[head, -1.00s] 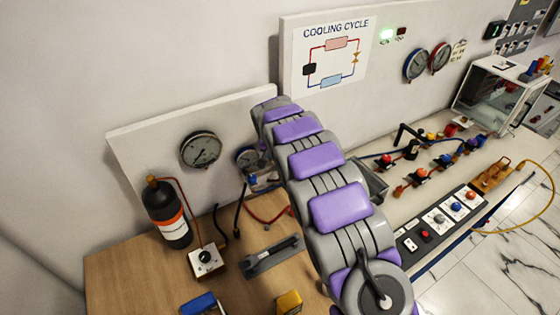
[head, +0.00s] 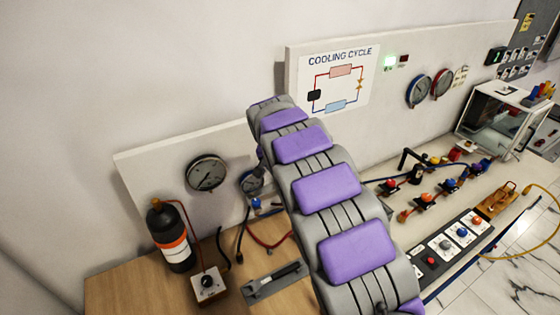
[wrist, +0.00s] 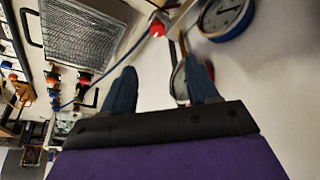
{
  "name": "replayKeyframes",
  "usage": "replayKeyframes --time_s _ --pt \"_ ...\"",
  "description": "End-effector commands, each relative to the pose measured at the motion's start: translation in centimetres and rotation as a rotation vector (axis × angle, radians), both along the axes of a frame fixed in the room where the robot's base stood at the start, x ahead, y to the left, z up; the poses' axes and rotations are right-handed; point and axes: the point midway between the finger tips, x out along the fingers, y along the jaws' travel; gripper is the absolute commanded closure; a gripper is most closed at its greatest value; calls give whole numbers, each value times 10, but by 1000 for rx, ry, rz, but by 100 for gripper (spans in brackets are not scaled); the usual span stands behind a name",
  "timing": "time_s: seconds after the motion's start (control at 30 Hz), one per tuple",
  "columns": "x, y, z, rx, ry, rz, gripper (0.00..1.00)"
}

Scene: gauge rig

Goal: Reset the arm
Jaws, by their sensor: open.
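My gripper (wrist: 162,88) shows in the wrist view with its two dark blue fingers apart and nothing between them. Beyond the fingers are the white panel and a red-rimmed gauge (wrist: 180,82), partly hidden by the right finger. A blue-rimmed gauge (wrist: 226,18) is at the top right of that view. In the head view my purple and grey arm stretches from the lower right up toward the panel. The gripper itself is hidden there behind the arm.
Valves (head: 427,198) and a control panel (head: 447,245) lie to the right. A finned block (wrist: 85,40) shows in the wrist view.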

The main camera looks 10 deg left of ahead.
Motion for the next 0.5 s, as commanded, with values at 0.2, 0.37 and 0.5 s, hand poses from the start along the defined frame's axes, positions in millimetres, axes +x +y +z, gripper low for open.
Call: replayKeyframes --time_s 0.2,0.37,0.5 --pt "-2 -5 2 -4 4 -3 41" --pt "-21 -40 15 -28 29 -17 41" --pt "-57 -89 29 -57 79 -34 41"
